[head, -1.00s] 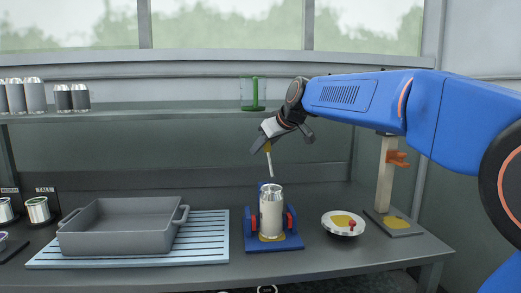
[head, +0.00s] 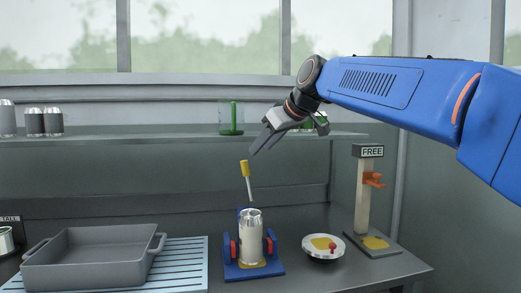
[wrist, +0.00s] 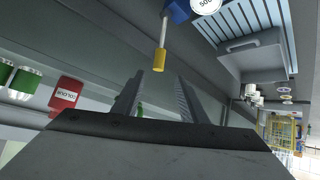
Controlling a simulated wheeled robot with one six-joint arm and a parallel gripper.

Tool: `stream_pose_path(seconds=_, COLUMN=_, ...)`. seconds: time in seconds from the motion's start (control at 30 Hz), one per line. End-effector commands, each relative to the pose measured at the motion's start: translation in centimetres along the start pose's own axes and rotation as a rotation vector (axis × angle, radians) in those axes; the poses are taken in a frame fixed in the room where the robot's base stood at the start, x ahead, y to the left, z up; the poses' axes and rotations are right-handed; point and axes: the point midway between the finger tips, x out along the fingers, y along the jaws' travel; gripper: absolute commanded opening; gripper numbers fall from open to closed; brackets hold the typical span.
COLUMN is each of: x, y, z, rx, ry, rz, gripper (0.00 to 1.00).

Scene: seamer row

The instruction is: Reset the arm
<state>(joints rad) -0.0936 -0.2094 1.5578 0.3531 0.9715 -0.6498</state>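My gripper (head: 257,148) hangs in the air in front of the shelf, up and to the right of a yellow-handled tool (head: 244,168). In the wrist view its two fingers (wrist: 170,80) stand apart with nothing between them. The tool's yellow handle (wrist: 160,60) also shows there, just beyond the fingertips and apart from them. The can stands upright in a blue fixture with red pads (head: 254,271). My blue arm reaches in from the right.
A grey bin (head: 92,262) sits on a slatted blue mat (head: 190,255). Right of the fixture are a pale round dish (head: 323,255) and a post (head: 362,205) with an orange hook and a FREE sign. The shelf (head: 150,141) holds cans and a green-marked glass (head: 231,118).

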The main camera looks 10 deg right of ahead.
Motion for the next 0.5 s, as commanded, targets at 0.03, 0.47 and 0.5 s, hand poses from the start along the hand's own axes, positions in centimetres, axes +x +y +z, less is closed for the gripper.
stream_pose_path(seconds=0.03, x=-0.1, y=0.0, z=0.0, rx=0.000, ry=0.000, rz=0.000, gripper=0.39)
stream_pose_path(seconds=0.47, x=-0.5, y=-0.7, z=3.0, rx=0.038, ry=-0.033, rz=0.009, gripper=0.39)
stream_pose_path(seconds=0.5, x=-0.6, y=-1.0, z=4.5, rx=0.056, ry=-0.050, rz=0.013, gripper=0.39)
